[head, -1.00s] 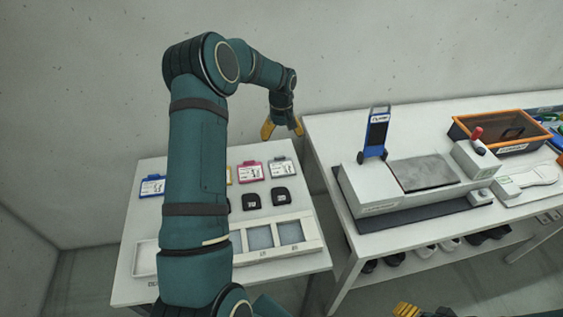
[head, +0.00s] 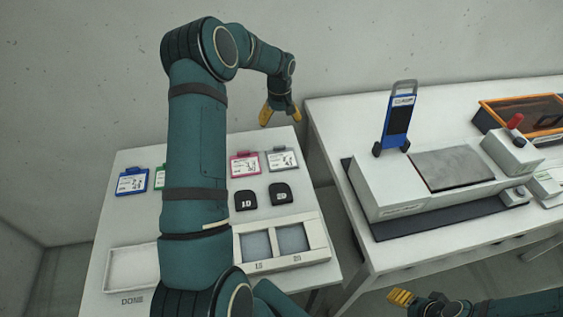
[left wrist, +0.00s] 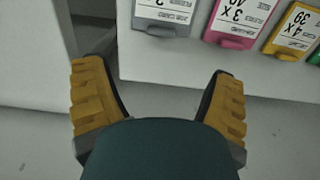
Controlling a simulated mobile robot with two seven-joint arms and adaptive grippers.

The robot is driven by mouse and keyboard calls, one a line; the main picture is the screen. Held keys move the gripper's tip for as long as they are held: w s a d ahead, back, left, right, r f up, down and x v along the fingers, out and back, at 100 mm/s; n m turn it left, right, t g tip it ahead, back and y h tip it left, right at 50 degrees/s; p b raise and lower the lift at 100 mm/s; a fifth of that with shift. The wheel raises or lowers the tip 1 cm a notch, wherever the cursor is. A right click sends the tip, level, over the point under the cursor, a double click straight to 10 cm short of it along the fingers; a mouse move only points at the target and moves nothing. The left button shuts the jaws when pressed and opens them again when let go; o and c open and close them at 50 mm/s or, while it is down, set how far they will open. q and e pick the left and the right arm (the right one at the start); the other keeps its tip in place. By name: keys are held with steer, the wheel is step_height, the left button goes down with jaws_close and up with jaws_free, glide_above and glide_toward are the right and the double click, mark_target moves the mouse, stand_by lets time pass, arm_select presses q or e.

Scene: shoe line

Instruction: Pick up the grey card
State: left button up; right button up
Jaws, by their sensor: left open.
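The grey card (head: 282,160) lies at the back right of the left table, beside a pink card (head: 244,165). It also shows in the left wrist view (left wrist: 163,14), cut off by the top edge, with the pink card (left wrist: 240,22) to its right. My left gripper (head: 281,114) is open and empty, above and beyond the table's back edge, behind the grey card. In the left wrist view the two yellow fingers (left wrist: 160,105) are spread wide, with nothing between them. My right gripper (head: 402,298) shows only partly at the bottom edge, and its jaws cannot be judged.
A blue card (head: 132,181) and part of a green card lie further left. Two black pieces (head: 263,197) and a white compartment tray (head: 319,240) are in front of the cards. A white machine (head: 390,185) stands on the right table, across a narrow gap.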

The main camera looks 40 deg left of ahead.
mark_target(280, 147)
arm_select(q)
step_height(280, 147, down, 8)
steer(key=shift+s, duration=0.1)
step_height(280, 147, down, 5)
steer(key=shift+a+r+b, duration=0.15)
steer(key=shift+r+b, duration=0.05)
steer(key=shift+b, duration=0.25)
steer(key=c, duration=1.3)
